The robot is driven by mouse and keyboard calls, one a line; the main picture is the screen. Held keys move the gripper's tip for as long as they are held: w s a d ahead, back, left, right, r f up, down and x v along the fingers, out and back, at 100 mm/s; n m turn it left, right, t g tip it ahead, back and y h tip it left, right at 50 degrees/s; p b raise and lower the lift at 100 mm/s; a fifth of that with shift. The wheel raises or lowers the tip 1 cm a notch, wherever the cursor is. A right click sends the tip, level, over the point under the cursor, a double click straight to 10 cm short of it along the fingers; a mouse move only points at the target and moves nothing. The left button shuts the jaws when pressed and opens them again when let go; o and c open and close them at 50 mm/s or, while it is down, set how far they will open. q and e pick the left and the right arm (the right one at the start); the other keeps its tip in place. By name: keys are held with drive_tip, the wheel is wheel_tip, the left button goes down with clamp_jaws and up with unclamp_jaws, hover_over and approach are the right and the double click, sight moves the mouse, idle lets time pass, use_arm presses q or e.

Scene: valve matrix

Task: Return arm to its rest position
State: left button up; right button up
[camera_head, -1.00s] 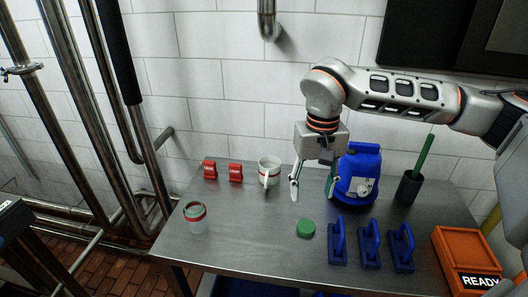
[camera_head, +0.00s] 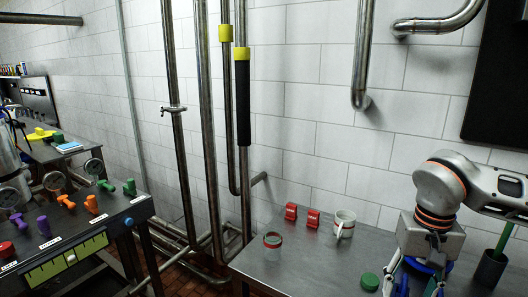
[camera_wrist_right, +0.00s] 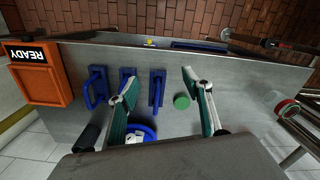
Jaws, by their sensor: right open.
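My right arm comes in from the right in the head view. Its gripper (camera_head: 412,284) is open and empty, with two fingers apart above the steel table (camera_head: 300,270). In the right wrist view the gripper (camera_wrist_right: 160,82) points over the table, fingers spread with nothing between them. A green lid (camera_head: 370,281) lies on the table left of the fingers; it also shows in the wrist view (camera_wrist_right: 181,101).
Blue handled tools (camera_wrist_right: 157,90) and an orange READY box (camera_wrist_right: 38,80) lie nearby. A valve panel (camera_head: 75,230) stands left; pipes (camera_head: 206,120) run between.

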drive_tip(key=s+a+f+m+g+y, duration=0.2)
drive_tip(key=s+a+y, duration=0.25)
drive_tip(key=a, duration=0.75)
drive_tip(key=s+a+f+m+g+y, duration=0.25)
drive_tip(key=s+a+y, duration=0.2)
drive_tip(key=a, duration=0.65)
drive_tip(key=a+r+m+t+y, duration=0.4)
drive_tip(key=a+r+m+y, duration=0.65)
drive_tip(key=m, duration=0.55)
drive_tip(key=w+d+f+m+t+h, duration=0.55)
drive_tip(key=f+m+t, duration=0.3)
drive_tip(key=m, duration=0.65)
drive_tip(key=w+d+f+m+t+h, duration=0.45)
drive_tip(key=d+f+m+t, duration=0.35)
drive_tip(key=m, duration=0.8)
drive_tip(key=s+d+f+m+g+h, duration=0.1)
drive_tip(key=s+d+f+m+h, duration=0.1)
drive_tip(key=f, duration=0.6)
drive_tip(key=s+d+f+m+g+h, duration=0.2)
drive_tip(key=s+d+f+m, duration=0.3)
drive_tip(key=s+f+m, duration=0.1)
drive_tip(key=s+d+f+m+g+h, duration=0.2)
drive_tip(key=s+f+m, duration=0.3)
drive_tip(key=f, duration=0.5)
drive_tip(key=shift+d+f+h, duration=0.15)
drive_tip(key=shift+d+h, duration=0.2)
drive_tip(key=shift+d, duration=0.35)
